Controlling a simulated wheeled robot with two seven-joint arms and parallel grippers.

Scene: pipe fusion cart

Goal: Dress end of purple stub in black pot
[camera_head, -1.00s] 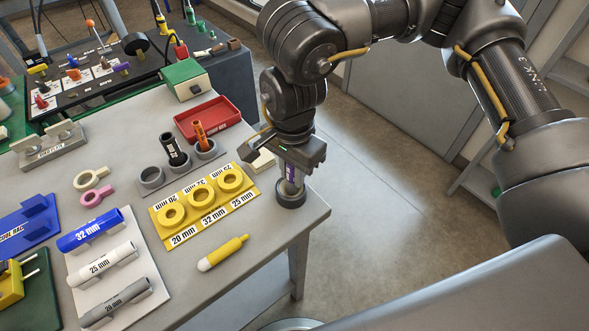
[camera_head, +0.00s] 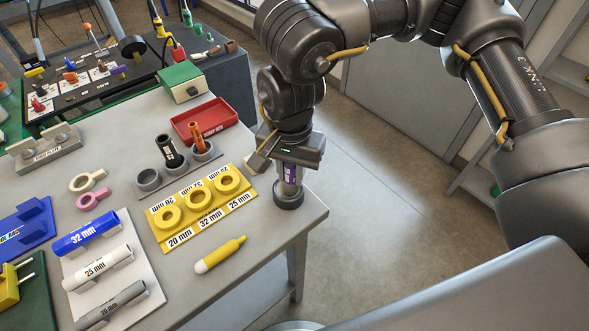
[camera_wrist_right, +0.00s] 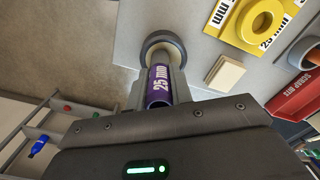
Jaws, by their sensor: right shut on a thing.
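The purple stub (camera_head: 290,173), labelled 25 mm in the right wrist view (camera_wrist_right: 159,85), is upright in my right gripper (camera_head: 289,180). My right gripper is shut on it, and its fingers also show in the right wrist view (camera_wrist_right: 162,90). The stub's lower end is at the black pot (camera_head: 288,198), which stands at the table's right corner. The pot's round rim shows in the right wrist view (camera_wrist_right: 163,50). The gripper hides how deep the stub sits in the pot. My left gripper is not in view.
A yellow tray of rings (camera_head: 201,213) lies left of the pot. A red tray (camera_head: 204,120) and grey cups (camera_head: 148,180) stand behind it. A yellow marker (camera_head: 220,254) lies in front. The table's right edge is close beside the pot.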

